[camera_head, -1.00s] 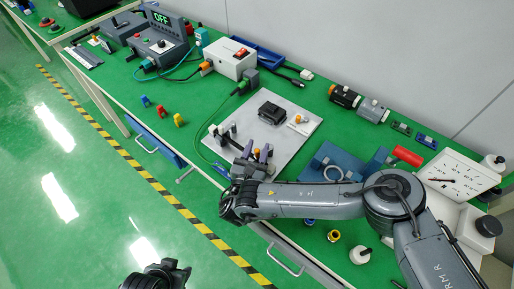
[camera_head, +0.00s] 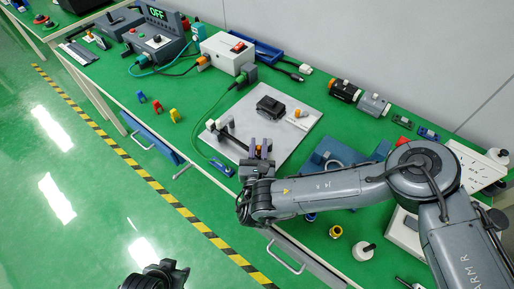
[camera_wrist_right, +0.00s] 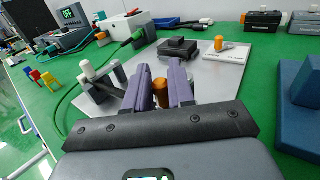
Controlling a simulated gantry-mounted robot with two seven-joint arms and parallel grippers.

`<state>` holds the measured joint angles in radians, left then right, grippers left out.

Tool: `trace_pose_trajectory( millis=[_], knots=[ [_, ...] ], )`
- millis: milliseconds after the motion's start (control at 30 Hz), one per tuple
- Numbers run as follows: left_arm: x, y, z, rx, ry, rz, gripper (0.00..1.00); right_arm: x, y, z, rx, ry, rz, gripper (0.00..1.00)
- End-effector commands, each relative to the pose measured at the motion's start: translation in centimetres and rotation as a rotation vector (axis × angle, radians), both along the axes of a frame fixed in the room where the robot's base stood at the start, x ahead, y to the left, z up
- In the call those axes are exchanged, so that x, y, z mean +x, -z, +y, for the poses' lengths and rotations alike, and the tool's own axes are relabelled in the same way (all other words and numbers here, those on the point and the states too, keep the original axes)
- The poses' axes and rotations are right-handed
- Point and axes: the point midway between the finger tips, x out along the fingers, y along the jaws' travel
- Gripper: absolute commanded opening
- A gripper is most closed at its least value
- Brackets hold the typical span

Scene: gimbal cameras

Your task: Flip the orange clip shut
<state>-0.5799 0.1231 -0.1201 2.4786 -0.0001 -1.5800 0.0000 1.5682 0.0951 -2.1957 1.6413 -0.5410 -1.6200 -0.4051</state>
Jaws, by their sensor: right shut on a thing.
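The orange clip (camera_wrist_right: 160,92) shows in the right wrist view as an upright orange cylinder between the two purple fingers. My right gripper (camera_wrist_right: 159,88) is shut on it, at the near edge of the light grey plate (camera_wrist_right: 215,75). In the head view the right gripper (camera_head: 258,150) is at the plate's near corner, and its fingers hide most of the clip. My left gripper (camera_head: 158,275) is a dark shape at the bottom edge of the head view; its fingers cannot be made out.
The plate (camera_head: 290,150) also bears a black block (camera_head: 270,107), a white block with an orange knob (camera_head: 298,115) and a white-knobbed lever (camera_head: 211,125). A blue fixture (camera_head: 335,155) stands right of the plate. Small coloured pegs (camera_head: 157,106) stand left on the green bench.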

Motion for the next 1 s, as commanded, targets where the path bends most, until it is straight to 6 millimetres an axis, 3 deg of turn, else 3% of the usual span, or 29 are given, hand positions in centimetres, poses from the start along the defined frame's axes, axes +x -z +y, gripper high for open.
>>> trace_pose_trajectory(
  millis=[267, 300, 400, 1000],
  knots=[
    [0.01, -0.09, -0.23, -0.010, -0.006, -0.001, 0.43, 0.02, -0.01, -0.08, -0.001, -0.001, 0.001, 0.00],
    [0.01, -0.09, -0.23, -0.010, -0.006, -0.001, 0.43, 0.02, -0.01, -0.08, -0.001, -0.001, 0.001, 0.28],
    [0.01, -0.10, -0.22, -0.010, -0.006, -0.001, 0.43, 0.02, 0.00, -0.07, -0.001, -0.001, 0.001, 0.41],
    [0.01, -0.02, 0.10, 0.004, 0.003, -0.002, 0.43, -0.89, 0.08, 0.69, 0.000, -0.013, 0.003, 0.41]
  ],
)
